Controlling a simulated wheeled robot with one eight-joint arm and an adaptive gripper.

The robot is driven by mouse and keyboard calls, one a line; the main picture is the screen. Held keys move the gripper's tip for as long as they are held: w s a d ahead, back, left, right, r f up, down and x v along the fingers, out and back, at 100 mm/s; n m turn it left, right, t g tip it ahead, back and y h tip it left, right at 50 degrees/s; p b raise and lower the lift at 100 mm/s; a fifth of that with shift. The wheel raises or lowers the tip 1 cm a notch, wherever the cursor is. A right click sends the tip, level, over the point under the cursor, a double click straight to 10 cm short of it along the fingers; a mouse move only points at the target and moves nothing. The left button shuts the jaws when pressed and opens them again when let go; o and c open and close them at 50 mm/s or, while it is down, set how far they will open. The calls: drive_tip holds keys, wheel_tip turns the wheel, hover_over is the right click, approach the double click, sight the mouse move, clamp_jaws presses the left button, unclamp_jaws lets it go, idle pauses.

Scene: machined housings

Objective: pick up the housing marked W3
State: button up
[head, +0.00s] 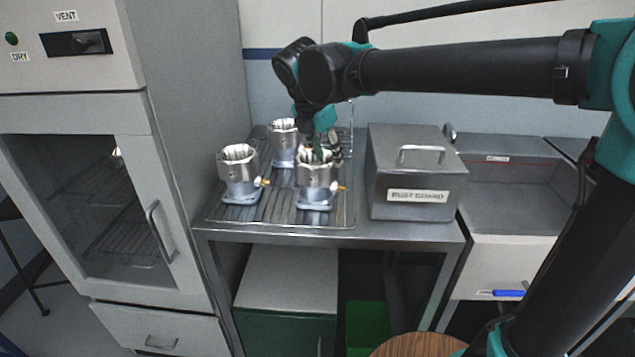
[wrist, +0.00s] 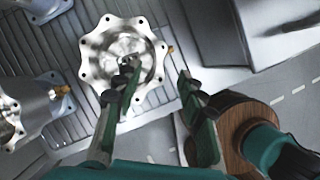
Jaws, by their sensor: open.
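Three silver housings with scalloped flanged tops stand on the wire rack: front left (head: 238,172), back left (head: 283,140) and front right (head: 314,178). No W3 mark is readable on any of them. My gripper (head: 318,146) is above the front-right housing, and that housing is under it in the wrist view (wrist: 122,45). In the wrist view my gripper (wrist: 158,76) is open and empty. Its left finger overlaps the housing's round opening; its right finger shows outside the flange on the right. I cannot tell whether either finger touches. Metal parts behind my gripper are partly hidden.
The wire rack (head: 230,213) lies on a steel table (head: 350,233). A closed metal box (head: 415,170) labelled like "RUST GUARD" stands right of it. A grey oven cabinet (head: 195,90) is at left. A round wooden top (head: 415,345) is in front. Brass fittings stick out from the front housings.

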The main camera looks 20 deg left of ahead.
sight(331, 163)
drive_tip(key=x, duration=0.4)
drive_tip(key=shift+w+f, duration=0.1)
drive_tip(key=shift+w, duration=0.1)
clamp_jaws()
idle(0.3)
